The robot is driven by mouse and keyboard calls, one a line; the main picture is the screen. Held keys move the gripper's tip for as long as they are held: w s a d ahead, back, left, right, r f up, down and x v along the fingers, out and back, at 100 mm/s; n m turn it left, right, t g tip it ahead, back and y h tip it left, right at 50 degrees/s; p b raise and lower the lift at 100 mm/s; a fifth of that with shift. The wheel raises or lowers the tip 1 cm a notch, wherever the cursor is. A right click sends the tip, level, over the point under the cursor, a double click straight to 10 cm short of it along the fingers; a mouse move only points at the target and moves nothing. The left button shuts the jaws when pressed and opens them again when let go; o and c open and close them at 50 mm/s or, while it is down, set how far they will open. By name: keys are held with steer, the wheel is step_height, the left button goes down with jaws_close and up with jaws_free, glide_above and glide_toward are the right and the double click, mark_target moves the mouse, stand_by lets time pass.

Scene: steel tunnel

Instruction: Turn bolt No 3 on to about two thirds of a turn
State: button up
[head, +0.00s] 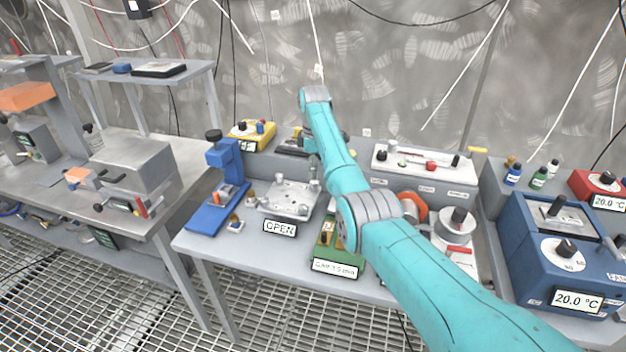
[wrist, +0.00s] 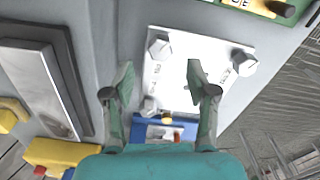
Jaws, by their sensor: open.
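The bolt plate (head: 287,203), a pale metal plate with several bolts, lies on the bench behind an "OPEN" sign (head: 280,228). In the wrist view the plate (wrist: 185,75) shows hex bolt heads at its upper left (wrist: 159,47), right (wrist: 243,63) and lower left (wrist: 150,104). Small markings on the plate are too blurred to read, so I cannot tell which bolt is No 3. My gripper (wrist: 160,64) is open over the plate, its fingers apart with nothing between them. In the head view my gripper is hard to make out near the plate's far side.
A blue press (head: 222,170) stands left of the plate, and a green gauge box (head: 335,254) stands right of it. A yellow box (head: 250,136) and a white panel with knobs (head: 425,172) stand behind.

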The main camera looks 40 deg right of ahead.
mark_target(315, 184)
steer(key=shift+f, duration=2.45)
jaws_close()
